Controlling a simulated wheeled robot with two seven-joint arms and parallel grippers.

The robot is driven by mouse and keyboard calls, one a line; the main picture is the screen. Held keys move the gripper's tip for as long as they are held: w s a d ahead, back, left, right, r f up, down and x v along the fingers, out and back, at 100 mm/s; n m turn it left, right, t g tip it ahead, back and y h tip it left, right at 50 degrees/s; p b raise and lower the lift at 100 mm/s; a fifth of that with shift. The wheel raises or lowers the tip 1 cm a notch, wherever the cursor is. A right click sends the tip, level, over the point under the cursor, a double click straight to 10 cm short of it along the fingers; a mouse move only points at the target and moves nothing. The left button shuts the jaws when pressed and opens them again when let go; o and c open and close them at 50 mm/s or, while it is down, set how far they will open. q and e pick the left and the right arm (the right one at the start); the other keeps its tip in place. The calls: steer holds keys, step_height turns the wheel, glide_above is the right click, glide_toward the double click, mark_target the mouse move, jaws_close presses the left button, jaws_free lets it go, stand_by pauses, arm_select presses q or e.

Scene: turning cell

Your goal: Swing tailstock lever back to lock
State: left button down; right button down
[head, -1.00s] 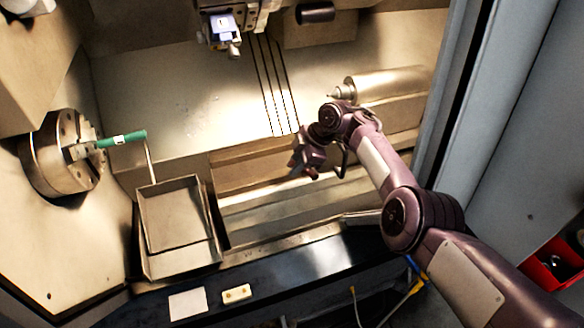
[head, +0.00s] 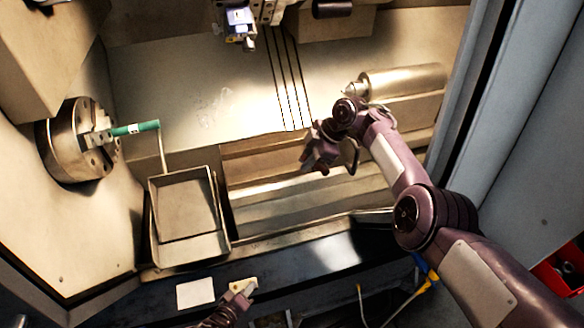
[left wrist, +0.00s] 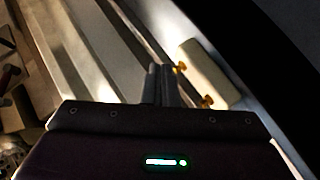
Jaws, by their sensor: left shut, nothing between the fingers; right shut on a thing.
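The tailstock (head: 403,80) is a metal cylinder with a pointed tip at the back right of the lathe. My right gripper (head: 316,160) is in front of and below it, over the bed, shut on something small. Its own fingers and wrist hide most of what it holds; this fits the tailstock lever, but I cannot make out its shape. My left gripper (head: 246,288) is at the front sill by a small cream block with yellow knobs. In the left wrist view its fingers (left wrist: 160,84) are together and empty, beside the cream block (left wrist: 208,75).
A metal tray (head: 188,208) stands in front of the bed. A white square (head: 195,292) lies on the dark sill. The toolpost (head: 240,22) hangs above. A red bin (head: 560,275) is at right.

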arm_select(q)
steer(key=w+d+r+n+t+h, duration=0.1)
steer(key=w+r+n+t+h, duration=0.15)
steer(key=w+r, duration=0.45)
steer(key=w+d+r+n+t+h, duration=0.2)
steer(key=r+n, duration=0.1)
steer(key=r, duration=0.7)
steer(key=w+d+r+n+t+h, duration=0.1)
steer(key=w+r+n+t+h, duration=0.15)
steer(key=w+r, duration=0.45)
steer(key=w+d+r, duration=0.5)
steer(key=d+r, duration=0.3)
steer(key=shift+d, duration=0.35)
steer(key=shift+w, duration=0.1)
